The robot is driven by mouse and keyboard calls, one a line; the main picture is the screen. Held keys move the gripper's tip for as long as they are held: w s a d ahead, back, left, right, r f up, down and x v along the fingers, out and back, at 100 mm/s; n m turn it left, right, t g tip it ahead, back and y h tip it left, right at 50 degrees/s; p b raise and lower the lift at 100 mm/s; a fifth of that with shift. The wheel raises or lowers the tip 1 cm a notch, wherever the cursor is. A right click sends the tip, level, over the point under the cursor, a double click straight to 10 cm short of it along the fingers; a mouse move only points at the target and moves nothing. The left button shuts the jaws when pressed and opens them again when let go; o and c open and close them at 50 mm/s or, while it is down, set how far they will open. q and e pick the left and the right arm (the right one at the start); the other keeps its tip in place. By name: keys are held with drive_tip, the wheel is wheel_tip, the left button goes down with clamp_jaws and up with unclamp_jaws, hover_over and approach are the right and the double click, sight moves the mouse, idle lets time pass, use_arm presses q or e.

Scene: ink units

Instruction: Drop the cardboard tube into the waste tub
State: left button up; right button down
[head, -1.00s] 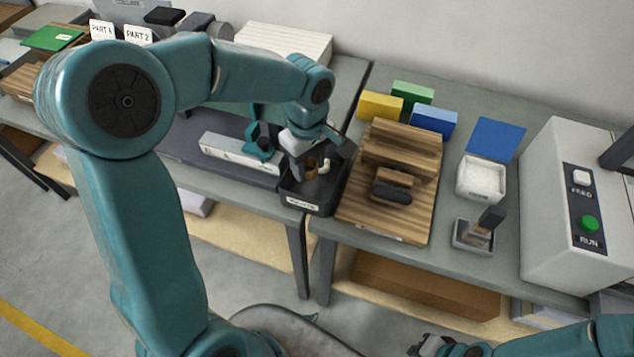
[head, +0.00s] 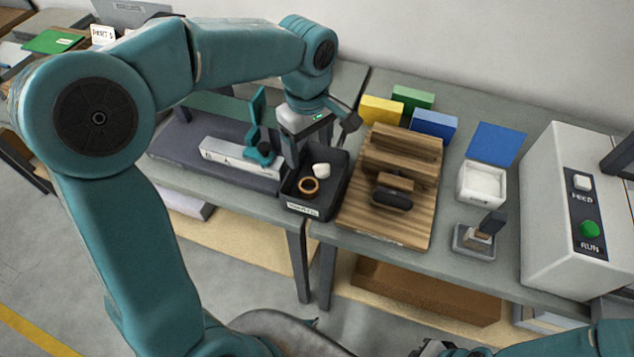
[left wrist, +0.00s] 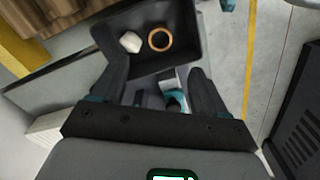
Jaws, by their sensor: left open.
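The waste tub (head: 342,181) is a black open box with a white label, at the front edge of the bench. The cardboard tube (head: 308,186) shows as a brown ring inside the tub, beside a white crumpled lump (head: 322,170). In the left wrist view the tube (left wrist: 160,39) lies within the tub (left wrist: 165,68), to the right of the white lump. My left gripper (head: 312,143) is above the tub's back side, open and empty, apart from the tube. Its spread fingers (left wrist: 158,66) show in the wrist view. My right gripper (head: 433,349) is mostly cut off at the bottom edge.
A long pale box (head: 228,156) with a teal tool lies left of the tub on a dark mat (head: 175,150). A wooden rack (head: 385,221) stands close on the right. Yellow (head: 381,110), green and blue blocks stand behind it.

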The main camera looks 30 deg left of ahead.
use_arm(q)
wheel_tip(320, 180, up, 9)
drive_tip(key=shift+r+p, duration=0.2)
drive_tip(key=shift+p, duration=0.15)
drive_tip(key=shift+s, duration=0.15)
